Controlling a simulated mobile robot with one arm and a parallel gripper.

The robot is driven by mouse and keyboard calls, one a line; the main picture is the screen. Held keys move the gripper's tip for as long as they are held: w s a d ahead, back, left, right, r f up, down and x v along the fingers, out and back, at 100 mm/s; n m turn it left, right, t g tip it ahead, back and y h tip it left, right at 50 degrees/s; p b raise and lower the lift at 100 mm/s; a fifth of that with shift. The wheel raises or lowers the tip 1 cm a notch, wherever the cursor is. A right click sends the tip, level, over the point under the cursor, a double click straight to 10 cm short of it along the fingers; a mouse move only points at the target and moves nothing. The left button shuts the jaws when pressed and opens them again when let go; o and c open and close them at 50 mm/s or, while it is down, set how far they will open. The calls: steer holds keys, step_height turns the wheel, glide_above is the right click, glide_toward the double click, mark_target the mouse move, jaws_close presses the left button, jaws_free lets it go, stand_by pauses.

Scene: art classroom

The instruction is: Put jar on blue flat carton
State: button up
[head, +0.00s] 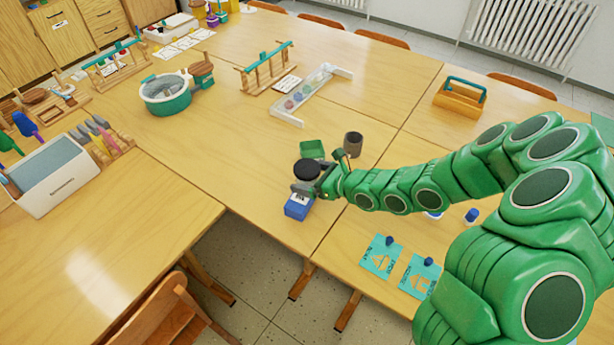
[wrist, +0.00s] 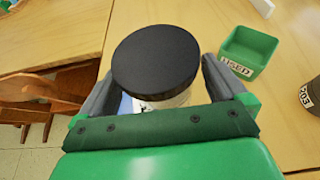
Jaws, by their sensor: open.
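The jar (head: 307,170) has a wide black lid and a pale, labelled body. In the wrist view the jar (wrist: 156,65) stands upright between my gripper's fingers. My gripper (head: 306,187) is open around it, one finger on each side; the gripper also shows in the wrist view (wrist: 158,72). The blue flat carton (head: 297,208) lies on the table directly below the jar, near the front edge. The jar appears to rest on it, but the contact is hidden by my gripper. A bit of blue (wrist: 126,104) shows beside the jar in the wrist view.
A green open bin (wrist: 248,50) labelled "USED" and a dark grey cup (head: 353,144) stand close behind my gripper. A white rack (head: 315,92) lies farther back. Teal cards (head: 381,257) lie to the right. The table left of the carton is clear.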

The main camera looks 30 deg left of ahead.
steer(key=v, duration=1.1)
steer(key=shift+r, duration=0.1)
